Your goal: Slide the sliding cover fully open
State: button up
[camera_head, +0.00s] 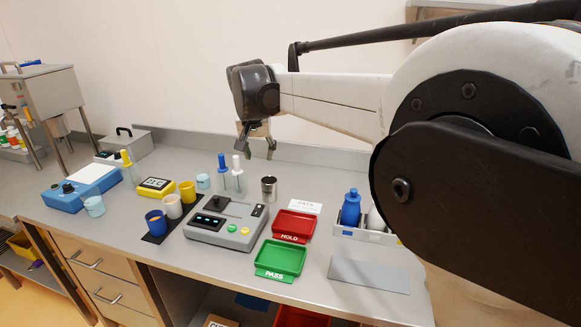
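A steel hopper (50,94) on legs stands at the far left of the counter. Its top has a flat lid-like surface (36,72) with a small handle at the left edge; I cannot tell for sure whether this is the sliding cover or how far it is open. My gripper (257,153) hangs above the back of the counter, right of centre and far from the hopper. Its fingers point down and stand apart, with nothing between them.
A grey device (226,221), cups and droppers crowd the middle counter. A blue device (82,188) and a steel box with a black handle (126,143) stand on the left. Red (294,225) and green (280,259) trays lie in front. A wall (200,60) rises behind.

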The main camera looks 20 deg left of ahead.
send_near(216, 197)
jog(key=shift+n, duration=0.4)
jog(key=p+x, duration=0.1)
jog(key=x, duration=0.7)
jog(key=shift+w+a+f+p, duration=0.15)
jog(key=shift+w+f+p, duration=0.1)
jog(key=shift+p, duration=0.15)
grip_shut()
